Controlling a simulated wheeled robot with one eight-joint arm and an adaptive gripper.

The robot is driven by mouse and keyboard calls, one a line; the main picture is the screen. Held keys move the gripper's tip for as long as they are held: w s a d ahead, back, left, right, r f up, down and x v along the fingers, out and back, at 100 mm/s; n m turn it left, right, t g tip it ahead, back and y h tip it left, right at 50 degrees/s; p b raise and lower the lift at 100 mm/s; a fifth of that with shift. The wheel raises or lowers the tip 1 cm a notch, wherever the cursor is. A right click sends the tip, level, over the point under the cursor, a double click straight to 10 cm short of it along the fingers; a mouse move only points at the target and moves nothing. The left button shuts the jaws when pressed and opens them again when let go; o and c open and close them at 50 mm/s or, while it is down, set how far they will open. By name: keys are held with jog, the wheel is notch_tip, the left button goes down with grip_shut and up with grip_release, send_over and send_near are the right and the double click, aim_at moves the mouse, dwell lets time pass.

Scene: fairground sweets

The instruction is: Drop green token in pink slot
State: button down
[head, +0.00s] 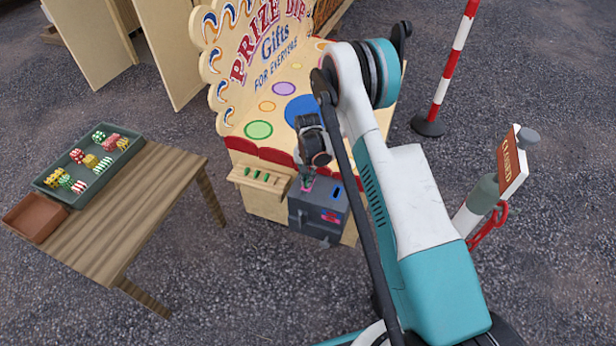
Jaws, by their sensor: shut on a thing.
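A dark grey box (317,217) hangs at the front of the prize stall. Its top has a blue slot (336,192) at the right and a pink slot (307,186) at the left. My gripper (306,178) points down right over the pink slot, close to the box top, and is shut on a green token. The token is mostly hidden by the fingers and too small to make out clearly. I cannot tell whether it touches the slot. Several other green tokens (258,174) stand in a light wooden rack (238,178) left of the box.
The prize stall (257,112) with coloured circles stands behind the box. At right are a striped pole (452,65) and a closed sign (510,165).

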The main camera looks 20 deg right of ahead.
jog(key=c, duration=1.7)
grip_release()
jog(key=shift+o, duration=0.2)
notch_tip(320, 180, up, 12)
